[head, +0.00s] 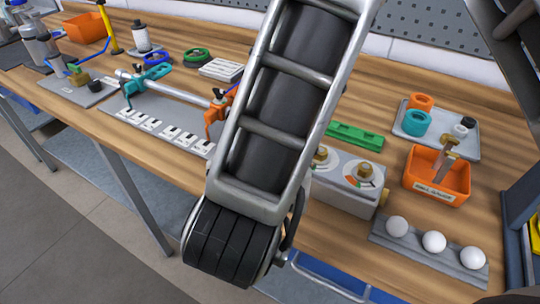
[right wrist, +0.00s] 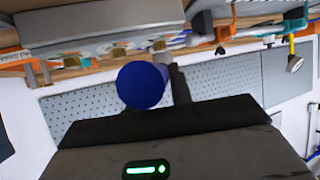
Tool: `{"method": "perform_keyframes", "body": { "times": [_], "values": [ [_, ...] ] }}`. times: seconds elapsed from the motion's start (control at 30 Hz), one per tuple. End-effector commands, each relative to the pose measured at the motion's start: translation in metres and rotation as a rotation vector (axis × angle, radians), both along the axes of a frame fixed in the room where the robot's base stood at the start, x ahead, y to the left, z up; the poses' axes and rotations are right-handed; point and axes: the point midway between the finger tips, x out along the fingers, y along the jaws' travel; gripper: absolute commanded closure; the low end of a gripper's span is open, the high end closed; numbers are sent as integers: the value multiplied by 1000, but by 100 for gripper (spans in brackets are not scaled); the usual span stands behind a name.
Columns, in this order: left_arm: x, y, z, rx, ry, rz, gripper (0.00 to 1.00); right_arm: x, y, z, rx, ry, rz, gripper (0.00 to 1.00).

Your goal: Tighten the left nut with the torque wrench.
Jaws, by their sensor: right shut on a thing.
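A pale grey block (head: 345,182) on the bench carries brass nuts with coloured dial marks. The left nut (head: 321,155) is partly behind my arm; the right nut (head: 366,170) is clear. In the right wrist view, a round blue end (right wrist: 141,85) shows beside the dark fingers of my right gripper (right wrist: 178,86). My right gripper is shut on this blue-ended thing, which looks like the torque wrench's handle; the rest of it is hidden. In the head view one of my arm links covers the middle, and I cannot make out the wrench there. My left gripper is not identifiable.
An orange bin (head: 437,178), a grey rack of white balls (head: 434,242) and a tray (head: 462,140) of rings lie to the right. A green block (head: 355,135) sits behind the nuts. A metal shaft (head: 180,92) with teal and orange clamps lies at left.

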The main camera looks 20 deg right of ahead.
Motion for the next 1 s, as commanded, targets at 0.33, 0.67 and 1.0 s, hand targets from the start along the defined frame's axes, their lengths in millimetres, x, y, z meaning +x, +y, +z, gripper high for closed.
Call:
{"method": "perform_keyframes", "body": {
  "times": [0.33, 0.67, 1.0],
  "values": [
    [0, 0, -4, -1, -1, 1, 64, 0, 0, -5, 0, -2, 0, 100],
    [0, 0, -7, -3, -5, 1, 64, 0, 0, -10, 0, -2, 0, 100],
    [0, 0, -9, -4, -8, 2, 64, 0, 0, -14, 0, -2, 0, 100]
  ]
}}
